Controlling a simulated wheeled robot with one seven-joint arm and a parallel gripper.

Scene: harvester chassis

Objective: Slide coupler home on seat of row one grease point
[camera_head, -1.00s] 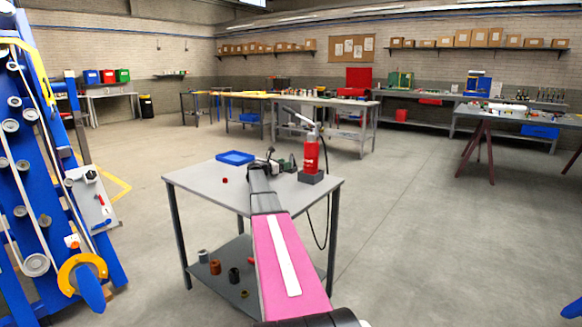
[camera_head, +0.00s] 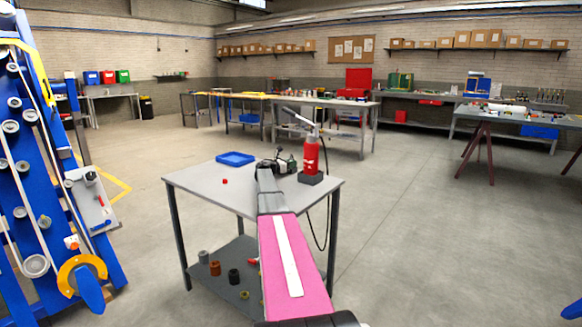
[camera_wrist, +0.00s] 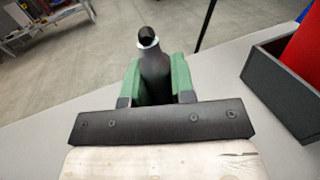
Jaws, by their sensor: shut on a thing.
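My gripper (camera_wrist: 157,78) has green fingers shut on a dark coupler (camera_wrist: 152,62), which shows a pale ring and a dark open end pointing away from me. In the head view my gripper (camera_head: 287,163) is above the back right of the grey table, beside the red grease pump (camera_head: 312,154); the coupler is too small to make out there. A black hose (camera_head: 327,222) hangs at the table's right side. The blue harvester chassis (camera_head: 45,185) with pulleys and belts stands at the far left, well away from my gripper. I cannot pick out the row one grease point.
The grey table (camera_head: 205,183) bears a blue tray (camera_head: 235,158) and a small red piece (camera_head: 225,181). Its lower shelf (camera_head: 222,268) holds several small parts. The pump's dark base (camera_wrist: 285,95) is close on the right in the wrist view. Open floor lies between table and chassis.

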